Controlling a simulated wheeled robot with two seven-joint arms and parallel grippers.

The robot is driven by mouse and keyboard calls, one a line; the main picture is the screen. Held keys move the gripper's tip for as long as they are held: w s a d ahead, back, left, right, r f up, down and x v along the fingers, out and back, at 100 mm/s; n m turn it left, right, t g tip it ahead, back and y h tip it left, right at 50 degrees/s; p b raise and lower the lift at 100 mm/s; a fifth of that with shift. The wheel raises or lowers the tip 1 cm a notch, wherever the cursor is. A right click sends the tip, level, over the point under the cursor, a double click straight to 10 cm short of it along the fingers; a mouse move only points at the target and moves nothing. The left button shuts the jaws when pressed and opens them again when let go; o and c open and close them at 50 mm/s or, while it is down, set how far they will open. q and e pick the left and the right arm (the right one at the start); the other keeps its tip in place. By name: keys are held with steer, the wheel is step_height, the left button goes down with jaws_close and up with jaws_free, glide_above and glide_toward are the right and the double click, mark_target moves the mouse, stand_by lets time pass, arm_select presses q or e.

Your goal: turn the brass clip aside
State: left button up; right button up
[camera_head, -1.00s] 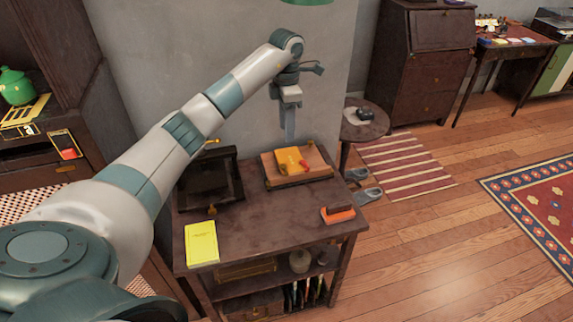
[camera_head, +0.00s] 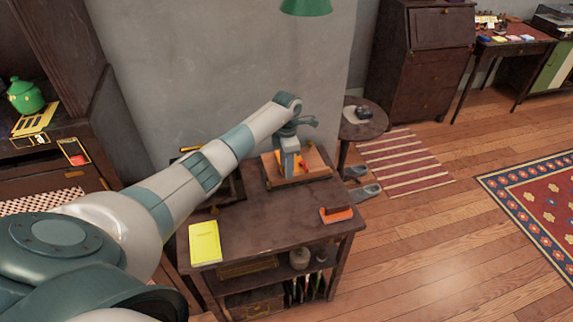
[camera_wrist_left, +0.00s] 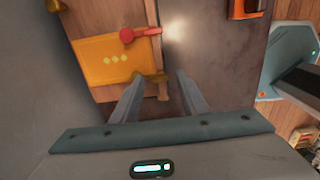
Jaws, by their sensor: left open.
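My left gripper (camera_head: 290,174) points down over the wooden tray (camera_head: 318,176) at the back of the small dark table. In the left wrist view the left gripper (camera_wrist_left: 158,82) has its two fingers apart. A small brass-coloured piece at the tray's edge (camera_wrist_left: 157,77), which looks like the brass clip, shows between the fingertips. I cannot tell whether a finger touches it. A yellow box (camera_wrist_left: 112,58) with pale diamonds lies in the tray, with a red knobbed piece (camera_wrist_left: 128,35) at its far side. In the head view the gripper partly hides the box. My right gripper is not in view.
The table also holds a yellow booklet (camera_head: 205,242) at front left and an orange-and-dark block (camera_head: 336,214) at front right. A dark case, partly behind my arm, stands left of the tray. The middle of the tabletop (camera_head: 270,225) is clear.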

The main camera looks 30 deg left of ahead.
arm_select(q)
steer(key=shift+f, duration=0.3)
steer(key=shift+c, duration=0.3)
jaws_close()
